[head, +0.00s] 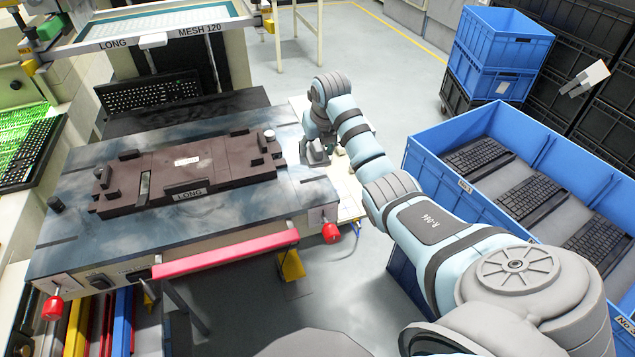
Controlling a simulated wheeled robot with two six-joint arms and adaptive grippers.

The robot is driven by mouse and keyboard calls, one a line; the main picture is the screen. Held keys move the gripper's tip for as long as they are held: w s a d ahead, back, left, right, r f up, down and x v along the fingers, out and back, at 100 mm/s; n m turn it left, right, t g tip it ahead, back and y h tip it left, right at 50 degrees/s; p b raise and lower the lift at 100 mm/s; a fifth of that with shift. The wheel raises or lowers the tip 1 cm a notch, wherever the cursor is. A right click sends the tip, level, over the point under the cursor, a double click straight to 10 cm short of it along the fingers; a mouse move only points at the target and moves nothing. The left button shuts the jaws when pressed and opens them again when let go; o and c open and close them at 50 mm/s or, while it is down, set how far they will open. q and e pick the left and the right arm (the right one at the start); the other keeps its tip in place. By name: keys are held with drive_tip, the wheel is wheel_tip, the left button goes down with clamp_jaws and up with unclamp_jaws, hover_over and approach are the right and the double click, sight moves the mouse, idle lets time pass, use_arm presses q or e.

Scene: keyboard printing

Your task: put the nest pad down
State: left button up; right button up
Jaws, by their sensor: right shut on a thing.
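My right gripper (317,155) is beyond the right end of the brown nest plate, above the pale side shelf at the table's right edge. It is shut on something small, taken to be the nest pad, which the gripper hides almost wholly. I cannot tell whether it touches the shelf. The brown nest plate (222,160), labelled LONG, lies on the dark table top and carries several small raised blocks. My left gripper is not in view.
The dark table (85,225) has a red bar (225,254) along its front. A blue crate (435,165) of keyboards stands at the right. A black keyboard (148,91) lies under the LONG MESH 120 frame (165,30). Small pale objects (340,150) lie beside my right gripper.

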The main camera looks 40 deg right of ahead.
wheel_tip(320, 180, down, 5)
drive_tip(key=b, duration=0.3)
drive_tip(key=shift+w, duration=0.1)
drive_tip(key=shift+f, duration=1.8)
drive_tip(key=shift+f+b, duration=0.15)
drive_tip(key=shift+b, duration=0.25)
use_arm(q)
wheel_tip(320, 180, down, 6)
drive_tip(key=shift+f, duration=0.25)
use_arm(e)
drive_tip(key=o, duration=1.4)
use_arm(q)
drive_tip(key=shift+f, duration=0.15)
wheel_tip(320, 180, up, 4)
drive_tip(key=p, duration=0.3)
drive_tip(key=shift+p, duration=0.35)
use_arm(e)
drive_tip(key=v, duration=1.4)
drive_tip(key=shift+s, duration=0.35)
drive_tip(key=shift+d, duration=0.1)
